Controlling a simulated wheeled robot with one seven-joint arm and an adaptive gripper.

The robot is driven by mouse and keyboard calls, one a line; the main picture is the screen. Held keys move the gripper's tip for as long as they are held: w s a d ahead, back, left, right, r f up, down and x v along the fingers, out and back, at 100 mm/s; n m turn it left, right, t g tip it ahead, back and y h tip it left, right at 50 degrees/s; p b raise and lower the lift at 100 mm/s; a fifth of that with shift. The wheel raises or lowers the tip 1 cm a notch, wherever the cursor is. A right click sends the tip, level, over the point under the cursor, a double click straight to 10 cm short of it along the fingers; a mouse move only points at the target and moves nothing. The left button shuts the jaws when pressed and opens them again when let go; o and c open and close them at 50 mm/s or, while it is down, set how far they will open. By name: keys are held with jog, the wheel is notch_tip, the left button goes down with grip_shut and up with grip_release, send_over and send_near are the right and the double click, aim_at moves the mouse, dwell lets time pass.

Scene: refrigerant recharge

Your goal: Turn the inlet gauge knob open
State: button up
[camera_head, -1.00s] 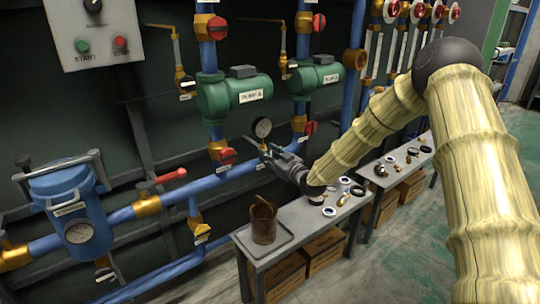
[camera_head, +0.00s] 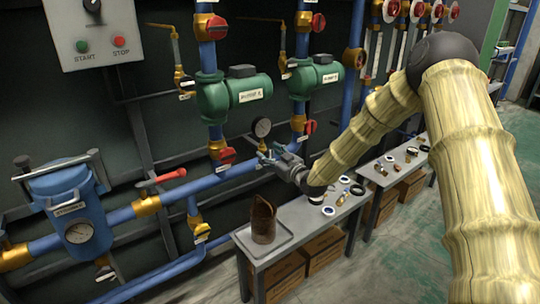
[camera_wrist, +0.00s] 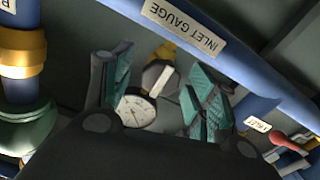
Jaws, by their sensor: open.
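The inlet gauge (camera_head: 262,128) is a round white dial on the blue pipe. In the wrist view the dial (camera_wrist: 135,110) sits near the left finger, beside a brass valve fitting (camera_wrist: 165,52) with a pale grey block-like part (camera_wrist: 158,78), perhaps the knob. The "INLET GAUGE" label (camera_wrist: 185,27) is on the pipe beyond, upside down. My gripper (camera_wrist: 158,82) is open, its teal-padded fingers on either side of the dial and fitting. I see no clear contact. In the head view my gripper (camera_head: 270,155) is just below the gauge, and the knob is hidden.
A red-handled valve (camera_head: 170,175) and a blue strainer (camera_head: 72,205) are on the pipe to the left. Green pumps (camera_head: 235,95) are above. A bench (camera_head: 280,240) with a rusty can (camera_head: 263,220) and small fittings stands below my gripper.

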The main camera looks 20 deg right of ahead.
jog(key=v, duration=1.1)
jog(key=shift+s+d, duration=0.15)
jog(key=shift+s, duration=0.1)
